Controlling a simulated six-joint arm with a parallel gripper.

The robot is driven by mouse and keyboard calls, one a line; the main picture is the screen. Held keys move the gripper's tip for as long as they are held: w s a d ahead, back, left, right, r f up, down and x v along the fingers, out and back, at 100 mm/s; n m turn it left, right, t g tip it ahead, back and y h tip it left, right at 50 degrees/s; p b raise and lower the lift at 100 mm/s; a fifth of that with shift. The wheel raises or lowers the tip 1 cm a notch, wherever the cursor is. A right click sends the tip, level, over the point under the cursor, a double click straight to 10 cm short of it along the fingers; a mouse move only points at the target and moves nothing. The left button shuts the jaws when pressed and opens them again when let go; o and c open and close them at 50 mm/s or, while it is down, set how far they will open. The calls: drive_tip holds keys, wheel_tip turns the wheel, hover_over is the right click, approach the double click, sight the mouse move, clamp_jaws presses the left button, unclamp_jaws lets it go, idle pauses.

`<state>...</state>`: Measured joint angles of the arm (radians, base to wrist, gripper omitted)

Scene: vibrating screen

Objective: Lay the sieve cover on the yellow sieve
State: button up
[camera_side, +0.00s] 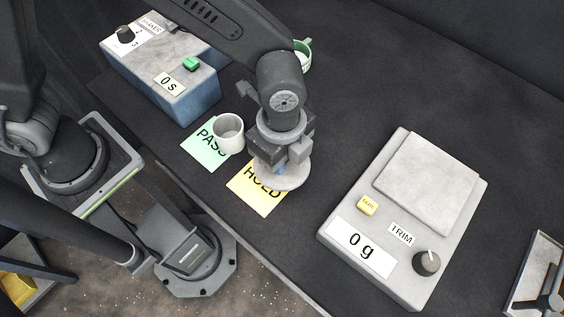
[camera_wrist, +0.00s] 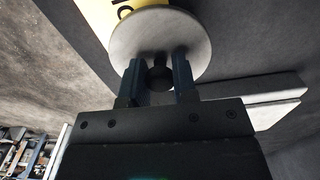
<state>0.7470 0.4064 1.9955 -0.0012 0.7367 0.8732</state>
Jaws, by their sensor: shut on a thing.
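My gripper (camera_side: 279,160) is shut on the dark knob (camera_wrist: 159,76) of the sieve cover, a pale round disc. The cover (camera_side: 288,183) is held roughly level over the far part of the yellow HOLD card (camera_side: 257,200). In the wrist view the cover (camera_wrist: 160,32) lies beyond the two blue fingers, with the knob between them. I cannot tell how high it is above the card. I see no yellow sieve in either view. A green-rimmed round item (camera_side: 304,56) is partly hidden behind my arm.
A white cup (camera_side: 228,133) stands on the green PASS card (camera_side: 200,150), close left of my gripper. A shaker box (camera_side: 190,98) reading 0 s is at the back left. A scale (camera_side: 335,215) reading 0 g is at right. Dark bench between is clear.

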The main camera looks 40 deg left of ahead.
drive_tip(key=w+a+r, duration=0.4)
drive_tip(key=a+r, duration=0.2)
drive_tip(key=a, duration=0.4)
drive_tip(key=w+a+r, duration=0.4)
drive_tip(key=a+r, duration=0.2)
drive_tip(key=a, duration=0.4)
drive_tip(key=w+a+r, duration=0.5)
drive_tip(key=a, duration=0.6)
drive_tip(key=s+a+r, duration=0.3)
drive_tip(key=a+r, duration=0.2)
drive_tip(key=a, duration=0.4)
drive_tip(key=s+a+r, duration=0.2)
drive_tip(key=a+r, duration=0.3)
drive_tip(key=a, duration=0.3)
drive_tip(key=shift+n, duration=0.3)
drive_tip(key=shift+w+d+f, duration=1.25)
drive_tip(key=shift+d+f, duration=0.05)
drive_tip(key=shift+f, duration=0.5)
drive_tip(key=shift+w+d+f, duration=1.3)
drive_tip(key=shift+d+f, duration=0.05)
drive_tip(key=shift+f, duration=0.5)
drive_tip(key=shift+w+d+f, duration=1.25)
drive_tip(key=shift+d+f, duration=0.05)
drive_tip(key=shift+f, duration=0.5)
drive_tip(key=shift+f, duration=0.6)
drive_tip(key=o, duration=1)
drive_tip(key=shift+c, duration=0.2)
